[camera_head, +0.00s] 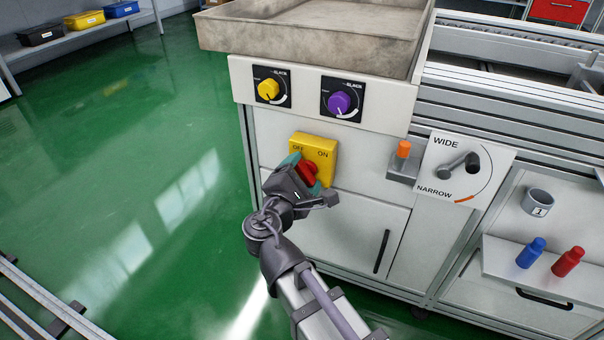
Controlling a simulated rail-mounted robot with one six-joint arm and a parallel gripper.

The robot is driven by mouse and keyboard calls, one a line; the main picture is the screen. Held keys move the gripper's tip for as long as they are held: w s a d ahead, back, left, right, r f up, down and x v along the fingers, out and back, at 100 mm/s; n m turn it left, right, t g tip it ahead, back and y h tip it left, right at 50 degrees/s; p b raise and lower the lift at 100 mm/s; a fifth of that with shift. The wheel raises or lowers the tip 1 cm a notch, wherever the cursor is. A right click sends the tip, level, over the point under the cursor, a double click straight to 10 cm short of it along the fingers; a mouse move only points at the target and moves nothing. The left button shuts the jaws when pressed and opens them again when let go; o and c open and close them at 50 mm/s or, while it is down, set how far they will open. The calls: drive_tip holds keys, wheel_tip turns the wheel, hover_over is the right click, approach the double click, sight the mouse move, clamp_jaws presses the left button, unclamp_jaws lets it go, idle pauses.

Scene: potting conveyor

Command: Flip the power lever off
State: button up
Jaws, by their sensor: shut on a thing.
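The power switch is a yellow box (326,150) on the white front panel, marked OFF at its left and ON at its right. Its red lever (307,173) shows at the lower left of the box, between my fingers. My gripper (302,168) is at the box and shut on the red lever. One teal fingertip shows above the lever. My gripper hides part of the lever and the lower left of the box, so the lever's exact angle is hard to tell.
Above are a yellow knob (268,89) and a purple knob (340,102), below a grey tray (310,35). To the right are an orange-topped peg (403,149), a WIDE/NARROW lever (456,166), a grey cup (537,202), and blue (531,252) and red (568,261) bottles. Green floor is free at left.

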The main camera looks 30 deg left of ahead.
drive_tip(key=o, duration=0.9)
drive_tip(key=s, duration=0.3)
drive_tip(key=s+d, duration=0.1)
drive_tip(key=s, duration=0.3)
drive_tip(key=s+d, duration=0.1)
drive_tip(key=s, duration=0.2)
drive_tip(key=shift+s, duration=0.35)
